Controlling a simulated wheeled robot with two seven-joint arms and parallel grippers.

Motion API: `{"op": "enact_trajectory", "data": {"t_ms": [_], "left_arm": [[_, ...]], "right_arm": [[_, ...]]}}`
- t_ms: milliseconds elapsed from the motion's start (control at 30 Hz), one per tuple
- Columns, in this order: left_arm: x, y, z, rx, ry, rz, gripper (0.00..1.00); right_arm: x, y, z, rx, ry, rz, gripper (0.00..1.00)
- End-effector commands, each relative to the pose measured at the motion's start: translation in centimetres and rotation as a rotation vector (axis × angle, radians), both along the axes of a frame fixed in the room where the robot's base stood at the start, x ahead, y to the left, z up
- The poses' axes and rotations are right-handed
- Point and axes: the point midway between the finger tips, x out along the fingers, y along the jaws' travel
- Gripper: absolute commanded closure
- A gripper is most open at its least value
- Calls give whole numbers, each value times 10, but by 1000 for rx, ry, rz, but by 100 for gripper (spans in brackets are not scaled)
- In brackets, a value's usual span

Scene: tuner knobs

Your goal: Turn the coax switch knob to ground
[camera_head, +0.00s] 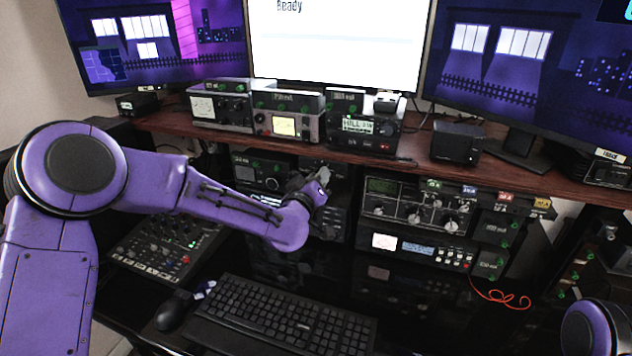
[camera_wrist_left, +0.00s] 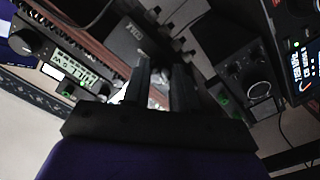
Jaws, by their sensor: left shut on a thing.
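My left gripper (camera_head: 320,182) reaches in from the left, just under the wooden shelf, at the dark stacked units in the middle. It is shut on what looks to be the coax switch knob, at the front of a dark unit (camera_head: 337,168). The knob itself is hidden by the gripper in the head view. In the wrist view the two dark fingers of the left gripper (camera_wrist_left: 162,85) stand close together, with a small pale patch between them. The knob's pointer and the ground mark cannot be read. My right gripper is out of view.
A wooden shelf (camera_head: 290,143) with several radios runs just above the gripper. A unit with several knobs (camera_head: 415,205) stands to the right. A mixer (camera_head: 165,245), a mouse (camera_head: 174,310) and a keyboard (camera_head: 285,320) lie below. A thin red cable (camera_head: 505,298) hangs at right.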

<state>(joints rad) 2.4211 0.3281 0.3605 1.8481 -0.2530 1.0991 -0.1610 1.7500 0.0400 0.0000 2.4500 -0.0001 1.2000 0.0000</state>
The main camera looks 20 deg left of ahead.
Motion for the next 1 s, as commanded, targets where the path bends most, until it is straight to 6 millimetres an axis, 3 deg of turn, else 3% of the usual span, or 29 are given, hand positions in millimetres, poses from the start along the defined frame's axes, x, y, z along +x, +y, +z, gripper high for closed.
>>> {"op": "enact_trajectory", "data": {"t_ms": [667, 700, 767, 1000], "left_arm": [[0, 0, 0, -75, 3, -1, 100], [0, 0, 0, -74, 3, -1, 70], [0, 0, 0, -74, 3, -1, 50], [0, 0, 0, -73, 2, 0, 47]], "right_arm": [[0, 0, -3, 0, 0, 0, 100], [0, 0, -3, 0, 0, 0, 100], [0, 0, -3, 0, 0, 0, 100], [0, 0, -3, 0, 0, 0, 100]]}}
